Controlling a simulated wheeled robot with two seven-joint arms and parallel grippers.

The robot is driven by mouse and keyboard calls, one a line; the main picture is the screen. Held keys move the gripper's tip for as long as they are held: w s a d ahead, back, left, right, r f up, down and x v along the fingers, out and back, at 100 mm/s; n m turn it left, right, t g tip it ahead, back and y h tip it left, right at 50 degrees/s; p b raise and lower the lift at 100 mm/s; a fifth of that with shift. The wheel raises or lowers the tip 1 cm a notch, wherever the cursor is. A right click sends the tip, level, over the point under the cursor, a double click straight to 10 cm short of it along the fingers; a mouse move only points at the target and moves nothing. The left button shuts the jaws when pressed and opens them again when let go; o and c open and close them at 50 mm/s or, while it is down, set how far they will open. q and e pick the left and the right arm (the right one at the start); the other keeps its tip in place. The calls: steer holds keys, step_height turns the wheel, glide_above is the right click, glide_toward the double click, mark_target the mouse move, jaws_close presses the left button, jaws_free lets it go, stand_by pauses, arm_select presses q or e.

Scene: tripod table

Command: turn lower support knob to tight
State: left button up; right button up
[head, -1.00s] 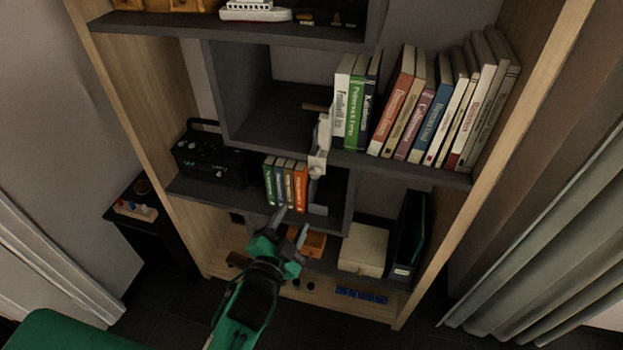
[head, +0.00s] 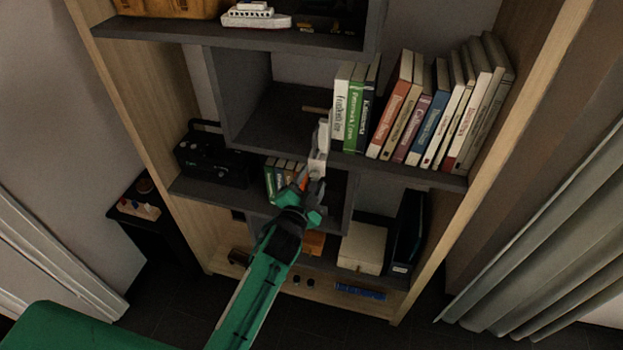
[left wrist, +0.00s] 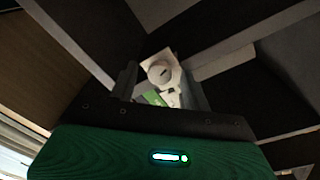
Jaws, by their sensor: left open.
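A white support fitting (head: 321,142) is fixed upright at the edge of the shelf divider, in the middle of the bookcase. In the left wrist view a round white knob (left wrist: 159,71) shows on a pale plate, between my two fingers. My left gripper (head: 312,184) is open just below the fitting's lower end in the head view. In the left wrist view my open left gripper (left wrist: 162,88) has one finger on each side of the pale part; I cannot tell whether they touch it. The knob's turn position is not clear. My right gripper is not in view.
Upright books (head: 430,115) fill the shelf right of the fitting. Small books (head: 270,180) stand behind and left of my gripper. A black device (head: 212,160) is further left. A cream box (head: 362,248) and dark binder (head: 408,230) stand below right.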

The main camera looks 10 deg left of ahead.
arm_select(q)
steer(key=shift+w, duration=0.25)
steer(key=c, duration=1)
